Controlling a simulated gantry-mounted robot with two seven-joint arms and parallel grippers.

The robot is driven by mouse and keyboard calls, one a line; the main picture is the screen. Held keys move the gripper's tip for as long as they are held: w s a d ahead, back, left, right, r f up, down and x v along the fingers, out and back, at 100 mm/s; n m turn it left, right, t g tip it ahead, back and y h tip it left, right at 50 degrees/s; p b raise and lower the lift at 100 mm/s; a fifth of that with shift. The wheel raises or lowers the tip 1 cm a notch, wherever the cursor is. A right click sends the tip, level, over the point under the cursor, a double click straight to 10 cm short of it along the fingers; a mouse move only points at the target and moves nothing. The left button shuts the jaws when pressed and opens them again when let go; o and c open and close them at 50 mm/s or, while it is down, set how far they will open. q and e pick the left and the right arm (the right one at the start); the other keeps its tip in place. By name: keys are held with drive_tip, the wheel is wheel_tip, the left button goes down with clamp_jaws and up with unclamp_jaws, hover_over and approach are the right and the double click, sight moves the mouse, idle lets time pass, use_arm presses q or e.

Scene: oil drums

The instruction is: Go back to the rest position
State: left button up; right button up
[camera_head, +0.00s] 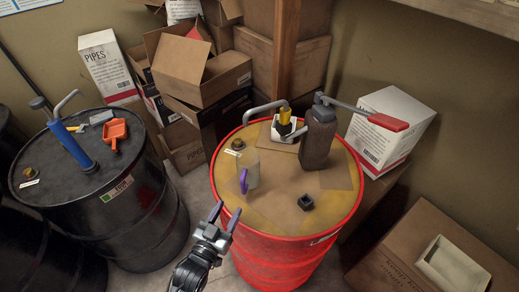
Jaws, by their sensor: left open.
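My left gripper (226,217) is open and empty at the front left edge of the red oil drum (282,255). Just beyond its fingertips, a clear jug with a purple handle (244,181) stands on the drum's yellowish top. They look apart, though the exact gap is hard to judge. My right gripper is not in view.
On the red drum stand a dark pump with a red-handled lever (319,136), a yellow-and-white item (284,120) and a small dark cube (306,202). A black drum (140,225) with a blue pump (74,146) stands left. Boxes (192,75) crowd the back and right.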

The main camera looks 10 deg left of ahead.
use_arm(q)
drive_tip(key=s+a+f+g+y+p, duration=0.1)
drive_tip(key=s+a+f+g+y, duration=0.15)
drive_tip(key=s+g, duration=0.65)
drive_tip(key=s+a+f+g+y+p, duration=0.15)
drive_tip(key=s+f+g, duration=0.3)
drive_tip(key=s, duration=0.95)
wheel_tip(320, 180, up, 30)
drive_tip(key=h+p, duration=0.1)
drive_tip(key=p, duration=2.7)
drive_tip(key=shift+w+f+g, duration=0.2)
drive_tip(key=shift+g, duration=0.15)
